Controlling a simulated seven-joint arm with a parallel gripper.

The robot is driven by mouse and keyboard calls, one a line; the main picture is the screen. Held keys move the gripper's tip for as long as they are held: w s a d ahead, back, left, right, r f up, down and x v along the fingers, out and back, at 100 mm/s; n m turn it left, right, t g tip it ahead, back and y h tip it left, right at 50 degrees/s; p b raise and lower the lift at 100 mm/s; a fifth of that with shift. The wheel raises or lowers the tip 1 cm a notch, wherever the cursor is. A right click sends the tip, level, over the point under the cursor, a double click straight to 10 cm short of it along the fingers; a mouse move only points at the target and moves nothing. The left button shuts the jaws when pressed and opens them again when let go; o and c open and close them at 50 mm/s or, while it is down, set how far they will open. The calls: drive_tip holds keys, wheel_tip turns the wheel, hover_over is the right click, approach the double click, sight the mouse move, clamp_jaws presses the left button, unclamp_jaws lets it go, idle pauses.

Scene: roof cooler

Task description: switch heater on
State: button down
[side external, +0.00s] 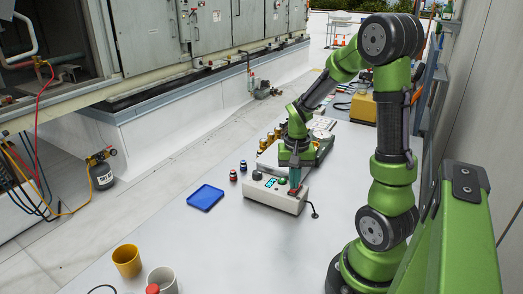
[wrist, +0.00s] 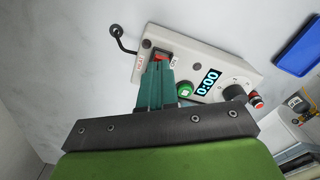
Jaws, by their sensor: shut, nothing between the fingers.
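The heater switch looks to be the red-orange rocker (wrist: 161,57) at one end of a pale control box (wrist: 205,55); its tilt is not clear. The box also shows in the side view (side external: 263,199), on the grey table. In the side view my gripper (side external: 295,188) is over the box's right end.
A blue tray (side external: 205,197) and small dark-and-red items (side external: 233,175) lie left of the box. Several yellow-topped bottles (side external: 265,143) stand behind it. A yellow cup (side external: 127,261) and a white cup (side external: 162,279) are at the front left. A short cable (side external: 314,210) leaves the box's right end.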

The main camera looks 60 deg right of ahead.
drive_tip(key=shift+f, duration=0.4)
drive_tip(key=shift+r, duration=3.5)
drive_tip(key=shift+a+f, duration=0.15)
drive_tip(key=shift+a, duration=0.2)
drive_tip(key=s+a+r+n+t+y, duration=0.1)
drive_tip(key=a+r+n+t, duration=0.2)
drive_tip(key=a, duration=0.7)
drive_tip(key=a+r+n+t+y, duration=0.1)
drive_tip(key=a+r+n+t, duration=0.3)
drive_tip(key=a+r, duration=0.3)
drive_tip(key=a+n, duration=0.1)
drive_tip(key=a, duration=0.2)
drive_tip(key=shift+s+r, duration=0.25)
drive_tip(key=shift+s, duration=0.1)
